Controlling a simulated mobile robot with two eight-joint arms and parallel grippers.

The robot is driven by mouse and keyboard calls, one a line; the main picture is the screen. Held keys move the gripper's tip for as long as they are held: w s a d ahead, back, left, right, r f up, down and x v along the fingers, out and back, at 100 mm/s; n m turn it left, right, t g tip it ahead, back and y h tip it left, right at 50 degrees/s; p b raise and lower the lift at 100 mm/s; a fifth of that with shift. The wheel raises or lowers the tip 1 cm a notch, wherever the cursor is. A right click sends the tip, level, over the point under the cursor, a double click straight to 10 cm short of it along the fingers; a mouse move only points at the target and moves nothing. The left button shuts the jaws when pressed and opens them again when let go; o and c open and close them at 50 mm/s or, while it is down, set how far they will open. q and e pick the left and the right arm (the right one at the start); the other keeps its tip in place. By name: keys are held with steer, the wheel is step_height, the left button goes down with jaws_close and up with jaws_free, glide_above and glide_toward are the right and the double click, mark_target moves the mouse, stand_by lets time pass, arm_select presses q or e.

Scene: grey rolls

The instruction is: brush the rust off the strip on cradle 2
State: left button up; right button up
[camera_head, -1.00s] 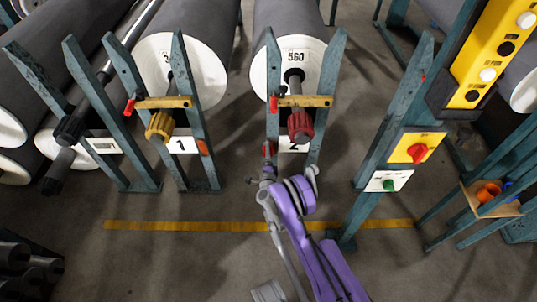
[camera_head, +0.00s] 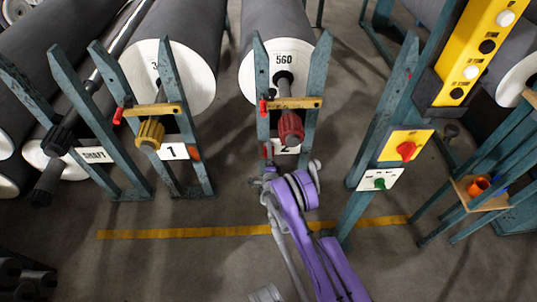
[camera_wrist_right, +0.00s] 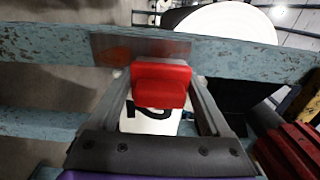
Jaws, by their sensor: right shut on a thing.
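Cradle 2 (camera_head: 318,95) has blue posts around the grey roll marked 560 (camera_head: 283,62). In the right wrist view, a grey metal strip with brown-orange rust (camera_wrist_right: 115,50) lies across a worn blue post (camera_wrist_right: 40,45). My right gripper (camera_head: 268,164) is at the foot of cradle 2's left post. It is shut on a red block (camera_wrist_right: 160,85), seemingly the brush, between its fingers in the wrist view. The block overlaps the strip's right part; I cannot tell whether they touch. The strip is hard to make out in the head view. My left gripper is not in view.
A red hub (camera_head: 290,128) and a yellow bar (camera_head: 290,103) sit just above the gripper on cradle 2. Cradle 1 (camera_head: 203,120) stands left, a control post (camera_head: 385,130) right. Open floor with a yellow line (camera_head: 180,233) lies in front.

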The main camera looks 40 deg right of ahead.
mark_target(259, 147)
steer(key=shift+w+a+b, duration=0.45)
steer(key=shift+w+a, duration=0.15)
steer(key=shift+a, duration=0.3)
steer(key=shift+w+a, duration=0.55)
steer(key=shift+a, duration=0.25)
steer(key=shift+v, duration=3)
steer(key=v, duration=0.3)
steer(key=shift+p, duration=0.3)
steer(key=shift+r, duration=0.1)
